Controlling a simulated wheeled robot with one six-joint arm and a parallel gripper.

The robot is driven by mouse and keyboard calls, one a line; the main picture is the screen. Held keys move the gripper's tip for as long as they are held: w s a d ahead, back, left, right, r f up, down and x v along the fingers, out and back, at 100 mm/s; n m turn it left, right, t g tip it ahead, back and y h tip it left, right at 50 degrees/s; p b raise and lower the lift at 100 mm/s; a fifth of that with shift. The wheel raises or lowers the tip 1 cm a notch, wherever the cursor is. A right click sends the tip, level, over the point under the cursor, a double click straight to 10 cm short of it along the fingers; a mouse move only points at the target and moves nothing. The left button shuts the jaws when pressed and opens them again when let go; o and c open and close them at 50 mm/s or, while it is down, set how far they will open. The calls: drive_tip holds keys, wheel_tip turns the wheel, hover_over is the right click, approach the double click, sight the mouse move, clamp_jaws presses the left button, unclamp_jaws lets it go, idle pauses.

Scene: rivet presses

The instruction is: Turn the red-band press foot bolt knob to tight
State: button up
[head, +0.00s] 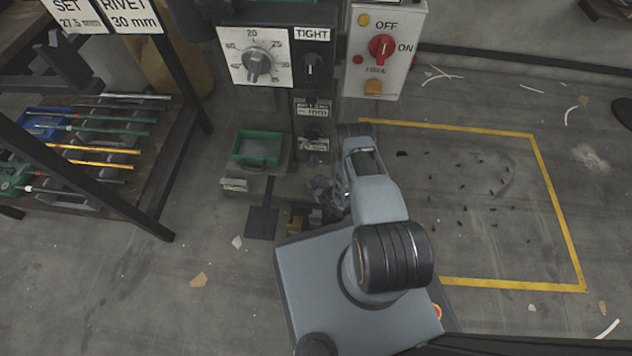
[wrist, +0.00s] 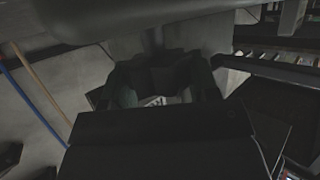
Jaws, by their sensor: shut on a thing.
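The rivet press (head: 270,105) stands at the top centre of the head view, with a large dial (head: 257,62) and a black knob (head: 312,70) under a TIGHT sign on its front. No red band shows on the part of the press in view. My gripper (head: 322,192) is low at the press's foot, partly behind my arm. In the wrist view, my gripper (wrist: 163,85) is dark, with its fingers around a dark part. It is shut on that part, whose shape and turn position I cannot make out. The foot bolt knob is not clearly seen.
A green tray (head: 259,148) sits on the press's ledge, left of my arm. A switch box (head: 383,50) with a red knob is to the right. A rack (head: 150,190) with coloured rods stands at left. The yellow-outlined floor area (head: 470,190) at right has small scraps.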

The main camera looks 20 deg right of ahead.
drive_tip(key=shift+m+h, duration=0.6)
drive_tip(key=shift+h, duration=0.1)
drive_tip(key=o, duration=0.9)
drive_tip(key=shift+t, duration=0.3)
